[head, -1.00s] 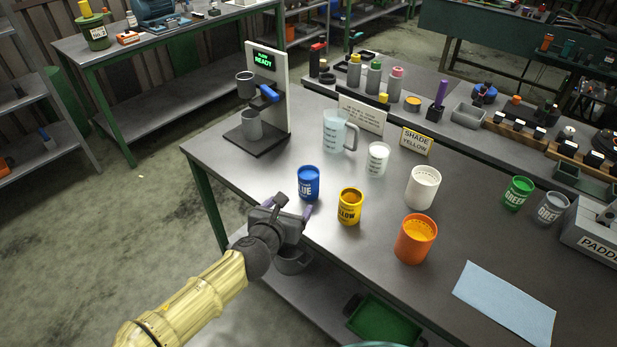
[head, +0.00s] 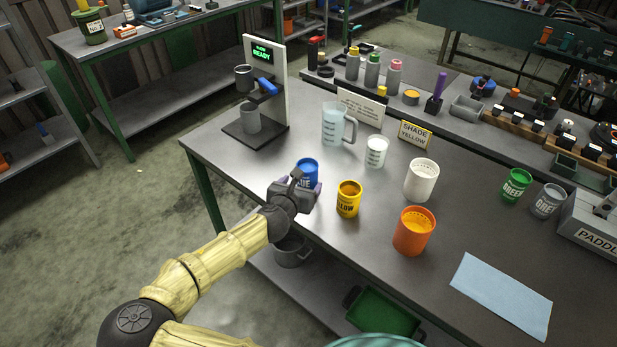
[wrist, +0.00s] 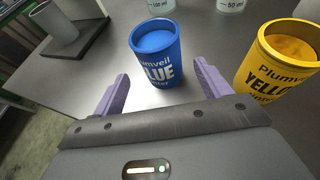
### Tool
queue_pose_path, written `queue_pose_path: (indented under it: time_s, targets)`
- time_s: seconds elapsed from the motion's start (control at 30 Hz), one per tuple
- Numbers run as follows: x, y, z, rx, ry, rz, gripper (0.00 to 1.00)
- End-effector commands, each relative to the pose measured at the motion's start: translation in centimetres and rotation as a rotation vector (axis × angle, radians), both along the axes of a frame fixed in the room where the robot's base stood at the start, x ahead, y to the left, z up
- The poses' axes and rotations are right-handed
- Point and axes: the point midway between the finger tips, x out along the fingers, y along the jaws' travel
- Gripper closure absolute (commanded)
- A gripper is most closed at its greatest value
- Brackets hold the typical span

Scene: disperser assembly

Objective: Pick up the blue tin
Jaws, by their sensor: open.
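The blue tin (head: 307,171) stands upright on the grey workbench near its left front edge. In the head view my gripper (head: 306,184) is right in front of it and hides its lower part. In the wrist view the blue tin (wrist: 156,55) stands just beyond and between my two purple fingers. My gripper (wrist: 160,88) is open and empty, with one finger toward each side of the tin. I cannot tell whether the fingertips overlap the tin's sides.
The yellow tin (head: 348,199) stands close to the right of my gripper. Behind are a measuring jug (head: 335,125) and a white-labelled beaker (head: 376,152). A white cup (head: 421,180) and an orange cup (head: 413,231) stand further right. A dispenser stand (head: 262,100) is behind left.

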Motion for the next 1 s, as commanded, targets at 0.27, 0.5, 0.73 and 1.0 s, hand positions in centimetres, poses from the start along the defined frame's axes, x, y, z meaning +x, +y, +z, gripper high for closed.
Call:
queue_pose_path:
  time_s: [0.27, 0.5, 0.73, 1.0]
  targets:
    - [1.9, -0.4, -0.8, 0.000, 0.000, 0.003, 0.24]
    - [2.1, -0.8, -0.8, 0.000, 0.000, -0.003, 0.24]
    - [4.4, -1.7, -1.5, 0.000, 0.000, -0.005, 0.24]
    - [6.7, -2.2, -2.5, 0.000, 0.000, -0.002, 0.24]
